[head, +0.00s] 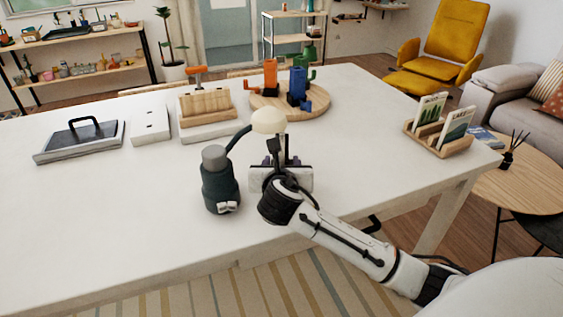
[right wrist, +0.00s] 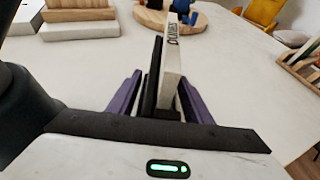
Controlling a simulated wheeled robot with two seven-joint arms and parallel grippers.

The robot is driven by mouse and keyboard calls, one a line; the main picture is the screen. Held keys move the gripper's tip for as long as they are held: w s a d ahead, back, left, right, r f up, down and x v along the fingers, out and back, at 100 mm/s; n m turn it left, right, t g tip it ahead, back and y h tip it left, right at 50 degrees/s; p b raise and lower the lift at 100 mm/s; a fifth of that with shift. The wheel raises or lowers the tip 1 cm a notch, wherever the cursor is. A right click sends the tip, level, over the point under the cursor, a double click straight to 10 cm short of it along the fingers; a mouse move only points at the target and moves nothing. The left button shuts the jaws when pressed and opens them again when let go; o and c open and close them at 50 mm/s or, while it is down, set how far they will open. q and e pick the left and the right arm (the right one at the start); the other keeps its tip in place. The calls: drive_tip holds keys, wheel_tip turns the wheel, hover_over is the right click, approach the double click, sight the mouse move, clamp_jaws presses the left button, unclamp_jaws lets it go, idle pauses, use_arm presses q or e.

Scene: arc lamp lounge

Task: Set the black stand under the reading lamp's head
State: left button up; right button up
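The reading lamp has a dark body with a grey top (head: 220,180) and a black curved neck. Its cream domed head (head: 269,121) hangs over the table. In the head view my right gripper (head: 281,150) is just below and right of the lamp head. The black stand (right wrist: 153,82) shows as an upright dark plate beside a white lettered panel in the right wrist view. My right gripper's purple fingers (right wrist: 158,88) straddle it, with narrow gaps seen beside it. In the head view the stand is mostly hidden by my gripper. My left gripper is out of view.
A round wooden board (head: 322,105) with colored figures lies behind the lamp. A wooden card holder (head: 440,142) stands at the right. A wooden block (head: 206,106), a white box (head: 150,126) and a grey tray (head: 60,152) sit at the left. The front left tabletop is clear.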

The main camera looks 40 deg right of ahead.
drive_tip(key=shift+r, duration=0.15)
drive_tip(key=v, duration=1.2)
